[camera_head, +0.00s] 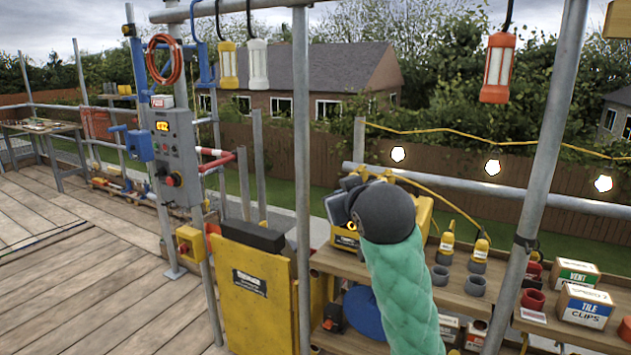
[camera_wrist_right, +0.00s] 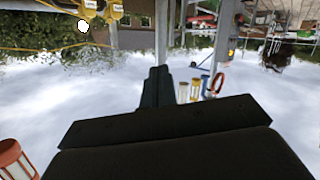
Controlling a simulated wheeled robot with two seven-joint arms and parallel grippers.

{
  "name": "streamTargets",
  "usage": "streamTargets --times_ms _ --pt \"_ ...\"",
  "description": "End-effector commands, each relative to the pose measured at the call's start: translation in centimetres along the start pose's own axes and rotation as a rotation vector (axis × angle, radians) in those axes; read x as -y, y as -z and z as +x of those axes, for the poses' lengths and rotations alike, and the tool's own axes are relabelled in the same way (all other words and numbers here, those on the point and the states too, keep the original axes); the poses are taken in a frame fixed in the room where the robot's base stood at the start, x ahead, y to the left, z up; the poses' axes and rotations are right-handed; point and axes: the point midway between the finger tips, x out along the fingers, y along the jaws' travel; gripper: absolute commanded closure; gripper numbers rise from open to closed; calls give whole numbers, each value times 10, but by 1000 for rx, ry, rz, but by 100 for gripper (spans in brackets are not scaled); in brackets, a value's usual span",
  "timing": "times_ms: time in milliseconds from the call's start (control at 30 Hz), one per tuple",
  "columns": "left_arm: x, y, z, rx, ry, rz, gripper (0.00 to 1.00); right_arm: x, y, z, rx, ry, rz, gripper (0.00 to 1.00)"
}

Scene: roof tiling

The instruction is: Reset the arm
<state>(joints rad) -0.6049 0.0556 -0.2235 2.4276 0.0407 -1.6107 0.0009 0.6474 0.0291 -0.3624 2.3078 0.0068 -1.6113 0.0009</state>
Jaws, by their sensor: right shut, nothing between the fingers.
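My right arm (camera_head: 402,285), in a green sleeve, rises from the bottom of the head view and ends in a dark round wrist joint. In the head view its gripper (camera_head: 345,202) is partly hidden behind that joint, in front of the shelf unit. In the right wrist view the dark fingers of this gripper (camera_wrist_right: 157,88) are together with nothing between them. That view is upside down, with sky behind the fingers. My left gripper is not in view.
Scaffold poles (camera_head: 302,150) stand left and right of the arm. A grey control box (camera_head: 178,150) and a yellow panel (camera_head: 258,285) are at left. A shelf (camera_head: 455,297) holds a tile clips box (camera_head: 585,306). Lanterns (camera_head: 497,68) hang above. The left deck (camera_head: 80,290) is largely clear.

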Motion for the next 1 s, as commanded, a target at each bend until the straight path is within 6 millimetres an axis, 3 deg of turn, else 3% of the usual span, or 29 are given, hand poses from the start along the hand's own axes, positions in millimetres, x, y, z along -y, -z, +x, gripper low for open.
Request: streamTargets --times_ms 100,467,1000 --pt "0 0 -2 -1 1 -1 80 4 -46 0 55 26 31 100" --pt "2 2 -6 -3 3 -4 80 18 -174 -14 225 67 114 100" --pt "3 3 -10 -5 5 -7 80 53 -369 -65 538 101 211 100"
